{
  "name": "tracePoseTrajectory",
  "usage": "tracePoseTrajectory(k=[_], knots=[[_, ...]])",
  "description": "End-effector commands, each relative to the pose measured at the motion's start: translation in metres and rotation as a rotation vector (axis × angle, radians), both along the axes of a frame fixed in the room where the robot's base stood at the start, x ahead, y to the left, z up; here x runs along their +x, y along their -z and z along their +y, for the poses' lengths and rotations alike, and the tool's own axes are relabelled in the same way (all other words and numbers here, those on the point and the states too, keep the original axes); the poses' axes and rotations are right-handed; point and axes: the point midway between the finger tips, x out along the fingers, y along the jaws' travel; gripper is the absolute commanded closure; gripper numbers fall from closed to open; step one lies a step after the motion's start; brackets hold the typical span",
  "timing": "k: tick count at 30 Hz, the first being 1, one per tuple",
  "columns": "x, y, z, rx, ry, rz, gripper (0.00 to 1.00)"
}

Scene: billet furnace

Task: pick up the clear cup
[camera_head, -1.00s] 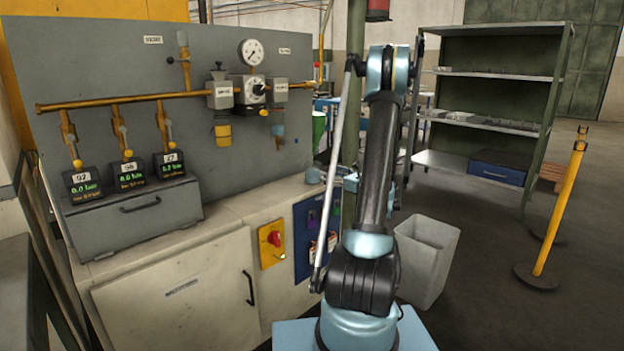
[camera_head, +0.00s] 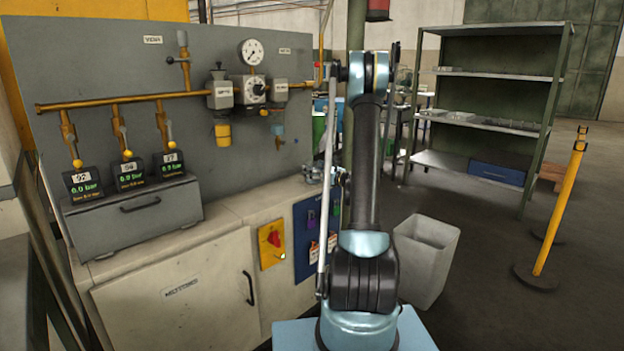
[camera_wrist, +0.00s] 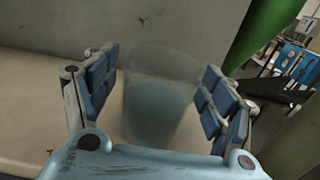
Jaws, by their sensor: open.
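The clear cup (camera_wrist: 155,100) is see-through with a bluish lower part and stands on a pale surface in the wrist view. My gripper (camera_wrist: 158,72) is open, with its blue-padded fingers on the left and right of the cup. I cannot tell whether either finger touches it. In the head view my gripper (camera_head: 322,172) is small, above the far right end of the bench top and partly behind my arm. I cannot make out the cup there.
A grey panel (camera_head: 120,60) with pipes and a gauge rises behind the bench (camera_head: 225,225). A green post (camera_wrist: 262,30) stands close on the right in the wrist view. A grey bin (camera_head: 425,260) is on the floor right of my arm. Shelves (camera_head: 490,95) stand farther back.

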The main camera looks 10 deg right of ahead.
Motion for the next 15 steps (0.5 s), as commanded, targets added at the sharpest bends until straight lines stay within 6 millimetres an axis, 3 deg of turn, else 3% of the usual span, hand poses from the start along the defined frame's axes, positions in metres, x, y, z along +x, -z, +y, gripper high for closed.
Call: tracePoseTrajectory(k=[8, 12, 15], knots=[[0.0043, -0.0001, 0.0035, 0.000, 0.000, 0.000, 0.23], [0.0042, -0.0001, 0.0034, 0.000, 0.000, 0.000, 0.55], [0.0041, -0.0001, 0.0034, 0.000, 0.000, 0.000, 0.71]])
